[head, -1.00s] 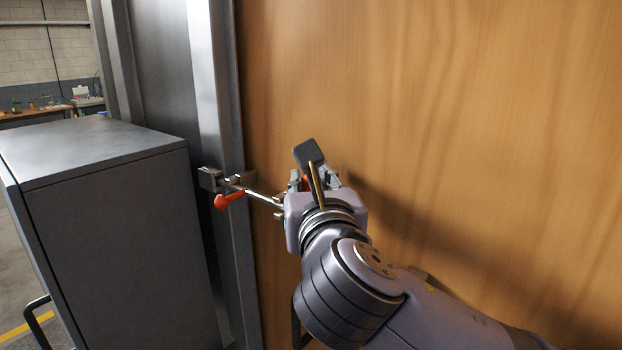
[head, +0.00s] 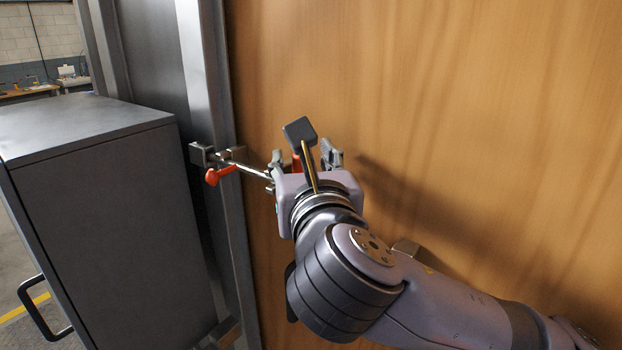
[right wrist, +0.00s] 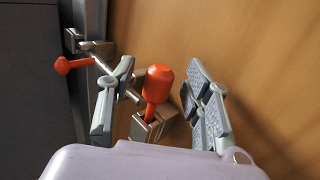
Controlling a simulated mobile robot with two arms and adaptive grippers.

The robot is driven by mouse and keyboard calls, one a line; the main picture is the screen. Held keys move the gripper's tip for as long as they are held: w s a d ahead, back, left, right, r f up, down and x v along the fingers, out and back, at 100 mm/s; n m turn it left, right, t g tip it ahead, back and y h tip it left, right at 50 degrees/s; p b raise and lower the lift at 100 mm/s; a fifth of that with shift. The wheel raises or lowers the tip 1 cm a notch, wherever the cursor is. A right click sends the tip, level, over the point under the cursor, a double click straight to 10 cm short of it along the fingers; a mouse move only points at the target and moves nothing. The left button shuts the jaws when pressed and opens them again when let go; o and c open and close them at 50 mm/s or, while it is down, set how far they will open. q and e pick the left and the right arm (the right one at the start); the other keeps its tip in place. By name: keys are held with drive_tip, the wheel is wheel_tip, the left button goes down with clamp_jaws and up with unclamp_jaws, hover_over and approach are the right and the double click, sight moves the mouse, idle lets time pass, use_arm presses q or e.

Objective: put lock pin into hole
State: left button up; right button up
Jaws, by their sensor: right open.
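A red knob on a short stem, likely the lock pin (right wrist: 158,86), stands in a metal bracket (right wrist: 146,128) by the wooden door. It shows only partly in the head view (head: 297,163). My right gripper (head: 305,155) is open, with its fingers on either side of this knob and apart from it in the right wrist view (right wrist: 160,72). A second red handle (head: 220,174) sits on a metal latch rod (head: 250,172) at the left, also visible in the right wrist view (right wrist: 73,65). I cannot make out the hole. My left gripper is not in view.
The wooden door panel (head: 460,100) fills the right side, close to my right arm. A metal frame post (head: 208,80) runs down its left edge. A dark grey cabinet (head: 90,190) stands at the left, close to the post.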

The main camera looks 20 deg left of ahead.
drive_tip(key=v, duration=1)
drive_tip(key=shift+s+d, duration=0.1)
